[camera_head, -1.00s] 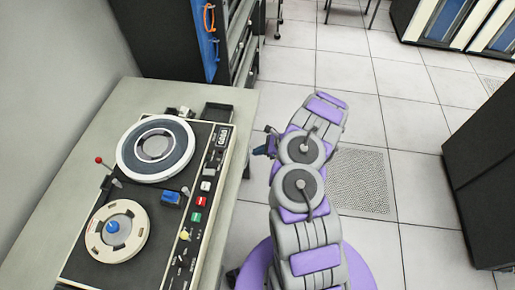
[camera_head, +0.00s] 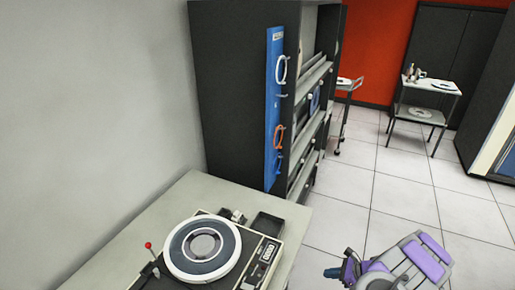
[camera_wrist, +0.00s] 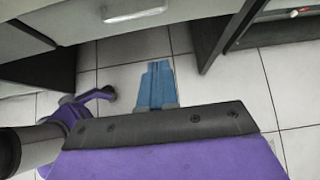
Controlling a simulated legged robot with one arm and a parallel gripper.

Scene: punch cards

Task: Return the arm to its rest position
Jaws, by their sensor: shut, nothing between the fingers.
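My arm (camera_head: 408,265) is folded, grey and purple, at the lower right of the head view, cut off by the bottom edge. The rest of the arm is hidden below the head view.
A grey table (camera_head: 190,200) at the left holds a tape machine (camera_head: 262,272) with a large reel (camera_head: 202,247). A dark shelf cabinet (camera_head: 230,100) stands behind it. A small trolley (camera_head: 428,115) is at the back right. Tiled floor (camera_head: 390,200) between is clear.

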